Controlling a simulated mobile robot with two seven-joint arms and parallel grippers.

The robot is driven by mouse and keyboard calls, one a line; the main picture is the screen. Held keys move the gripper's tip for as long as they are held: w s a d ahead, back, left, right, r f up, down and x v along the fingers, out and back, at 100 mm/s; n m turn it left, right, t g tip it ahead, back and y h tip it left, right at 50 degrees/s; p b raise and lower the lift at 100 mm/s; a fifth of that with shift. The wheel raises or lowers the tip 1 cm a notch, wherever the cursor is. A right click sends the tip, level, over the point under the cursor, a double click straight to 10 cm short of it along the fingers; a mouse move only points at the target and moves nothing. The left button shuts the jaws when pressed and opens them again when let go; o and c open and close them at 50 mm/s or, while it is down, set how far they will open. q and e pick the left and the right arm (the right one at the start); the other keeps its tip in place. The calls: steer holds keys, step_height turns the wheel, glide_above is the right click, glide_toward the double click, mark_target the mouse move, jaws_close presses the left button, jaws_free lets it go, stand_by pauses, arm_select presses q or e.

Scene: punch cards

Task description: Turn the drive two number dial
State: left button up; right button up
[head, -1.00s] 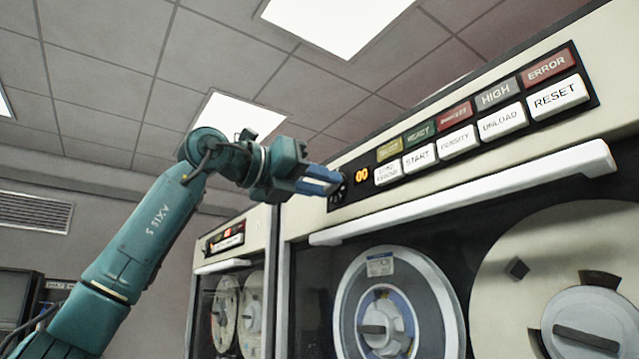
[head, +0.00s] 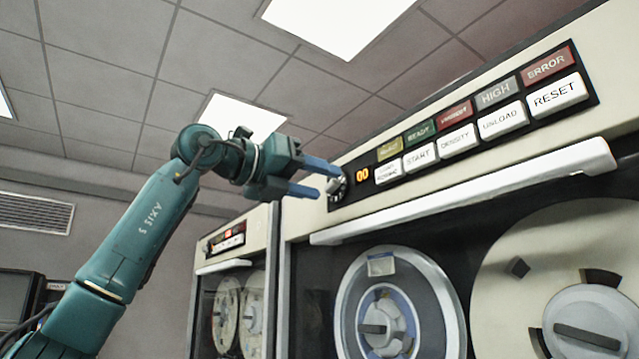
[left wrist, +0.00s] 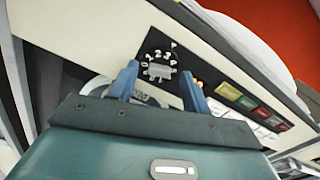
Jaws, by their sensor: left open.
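The number dial (head: 338,190) is a small round dark knob with white numerals around it. It sits at the left end of the black control panel on the near tape drive, beside an orange "00" display (head: 362,174). My left gripper (head: 329,181) is open, its two blue fingers pointing at the dial, with nothing between them. In the left wrist view the dial (left wrist: 159,72) shows with a grey bar across it, beyond and between the fingertips. I cannot tell whether a fingertip touches it. My right gripper is not in view.
Lit labels and white buttons (head: 457,141) run along the panel to the right of the display. A white handle bar (head: 470,192) juts out below the panel. Another tape drive (head: 236,260) stands to the left. The space above my left arm is open.

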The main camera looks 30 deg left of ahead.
arm_select(q)
steer(key=b+v, duration=0.2)
steer(key=v, duration=1)
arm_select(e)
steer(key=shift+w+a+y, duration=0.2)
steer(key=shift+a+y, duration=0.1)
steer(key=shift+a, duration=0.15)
arm_select(q)
steer(key=shift+a, duration=0.1)
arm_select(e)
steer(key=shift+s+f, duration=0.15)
